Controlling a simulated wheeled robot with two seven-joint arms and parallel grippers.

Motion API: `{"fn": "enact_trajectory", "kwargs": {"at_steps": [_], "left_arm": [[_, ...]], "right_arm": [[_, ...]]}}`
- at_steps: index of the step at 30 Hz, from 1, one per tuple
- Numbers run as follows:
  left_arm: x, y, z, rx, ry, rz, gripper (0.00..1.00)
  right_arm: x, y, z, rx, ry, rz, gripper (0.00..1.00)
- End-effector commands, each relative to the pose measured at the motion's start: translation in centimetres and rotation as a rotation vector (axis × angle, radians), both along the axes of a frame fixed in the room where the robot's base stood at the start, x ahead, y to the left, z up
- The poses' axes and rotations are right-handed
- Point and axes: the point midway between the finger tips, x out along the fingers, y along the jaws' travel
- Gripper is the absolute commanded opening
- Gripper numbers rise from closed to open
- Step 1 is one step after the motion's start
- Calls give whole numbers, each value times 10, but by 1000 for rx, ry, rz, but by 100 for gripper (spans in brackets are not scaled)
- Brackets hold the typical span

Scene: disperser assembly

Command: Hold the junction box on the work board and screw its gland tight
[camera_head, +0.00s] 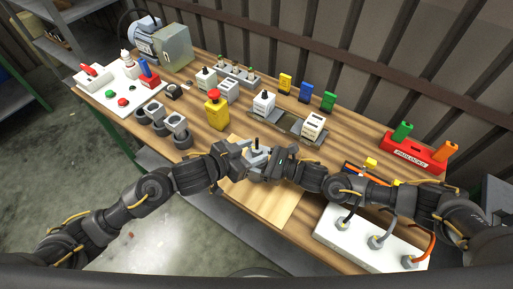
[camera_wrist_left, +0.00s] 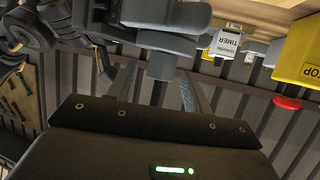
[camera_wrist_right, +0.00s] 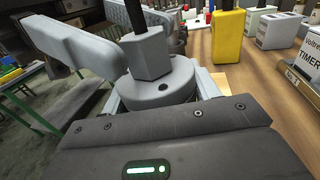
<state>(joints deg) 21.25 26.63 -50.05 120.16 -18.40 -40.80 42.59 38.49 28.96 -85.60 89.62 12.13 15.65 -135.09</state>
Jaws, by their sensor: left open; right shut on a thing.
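The grey junction box (camera_head: 258,159) stands on the light wooden work board (camera_head: 265,200), mostly hidden between my grippers. In the right wrist view, its round grey body (camera_wrist_right: 160,88) carries a hexagonal gland (camera_wrist_right: 147,58) with a black cable rising from it. My right gripper (camera_head: 268,166) is shut on the box body. My left gripper (camera_head: 243,161) is open at the other side; in the left wrist view its fingers stand either side of the gland (camera_wrist_left: 160,65) and its black cable (camera_wrist_left: 158,92). I cannot tell whether they touch it.
A yellow stop box (camera_head: 217,112) with a red button stands behind the work board. A rail with a timer module (camera_head: 313,125) lies behind to the right. A white panel (camera_head: 345,243) with cable glands and a red padlock rack (camera_head: 415,153) are at the right.

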Motion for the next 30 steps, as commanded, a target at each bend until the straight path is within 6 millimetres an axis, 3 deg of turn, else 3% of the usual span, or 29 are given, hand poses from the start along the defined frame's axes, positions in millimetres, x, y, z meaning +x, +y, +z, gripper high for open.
{"fn": "enact_trajectory", "kwargs": {"at_steps": [6, 16, 26, 30], "left_arm": [[12, -14, -7, -1, -1, 0, 50], [14, -16, -9, 0, 0, 1, 50], [14, -15, -8, 0, 0, 1, 7], [14, -15, -8, 0, -1, -3, 5]], "right_arm": [[1, -1, 0, -1, -1, -2, 22], [1, -1, -1, -1, -1, -2, 22], [1, -1, 0, -1, -1, -2, 22], [1, -1, 0, -1, -1, -2, 22]]}}
